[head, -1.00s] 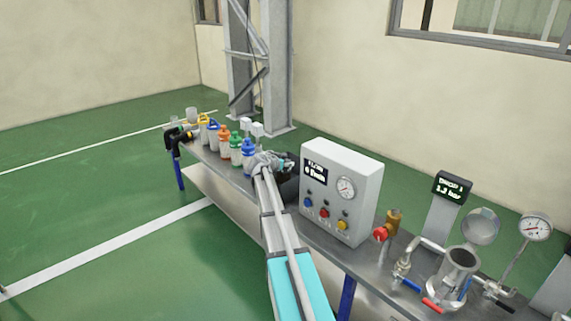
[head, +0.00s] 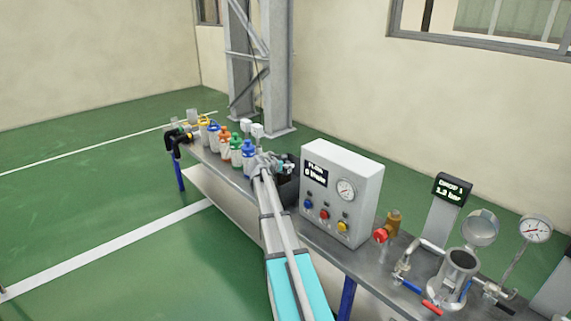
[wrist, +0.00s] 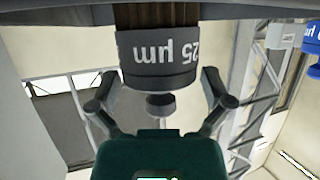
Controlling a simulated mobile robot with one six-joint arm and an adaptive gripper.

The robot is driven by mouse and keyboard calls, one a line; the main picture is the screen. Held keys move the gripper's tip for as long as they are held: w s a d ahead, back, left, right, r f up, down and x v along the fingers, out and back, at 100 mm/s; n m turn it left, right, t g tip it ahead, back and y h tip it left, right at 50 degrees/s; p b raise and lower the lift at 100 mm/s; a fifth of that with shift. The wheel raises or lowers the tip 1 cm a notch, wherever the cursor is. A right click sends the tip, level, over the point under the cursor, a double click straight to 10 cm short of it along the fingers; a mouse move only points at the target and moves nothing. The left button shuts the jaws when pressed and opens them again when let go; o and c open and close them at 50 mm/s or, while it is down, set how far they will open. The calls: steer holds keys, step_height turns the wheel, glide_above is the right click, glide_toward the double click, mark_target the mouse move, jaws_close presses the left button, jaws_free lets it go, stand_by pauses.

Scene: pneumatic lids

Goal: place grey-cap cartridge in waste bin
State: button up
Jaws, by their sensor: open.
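The grey-cap cartridge (wrist: 158,58) shows in the wrist view, with brown ribbed sides, a grey cap band printed "25 µm" upside down, and a small grey knob (wrist: 160,105). Its brown end runs to the top of the picture, by a dark edge. My gripper (wrist: 157,92) is open, its fingers spread on either side of the knob, with visible gaps. In the head view my gripper (head: 286,165) is over the bench, beside the dark bin (head: 289,193). The arm partly hides the bin. I cannot tell whether the cartridge touches the bin.
The control box (head: 342,192) stands close to the right of the bin. Several capped bottles (head: 224,147) line the bench to the left. The green floor in front is clear.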

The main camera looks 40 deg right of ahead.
steer(key=p+v, duration=0.4)
steer(key=v, duration=0.7)
steer(key=shift+a+r, duration=0.1)
stand_by(0.5)
steer(key=s+a+f+n+g+y, duration=0.1)
steer(key=s+a+f+n+y, duration=0.2)
steer(key=s+a, duration=0.5)
steer(key=s+a+f+n+g+y, duration=0.2)
steer(key=s+a, duration=0.6)
steer(key=a, duration=0.9)
steer(key=s+a+f+n+g+y, duration=0.2)
steer(key=s+a+f+n+y, duration=0.4)
steer(key=a, duration=0.7)
steer(key=shift+s+a+f+n+y, duration=0.25)
steer(key=shift+s+a+n+y, duration=0.1)
steer(key=shift+s+n+y, duration=0.6)
steer(key=shift+n, duration=0.25)
step_height(320, 180, up, 31)
steer(key=p, duration=3.1)
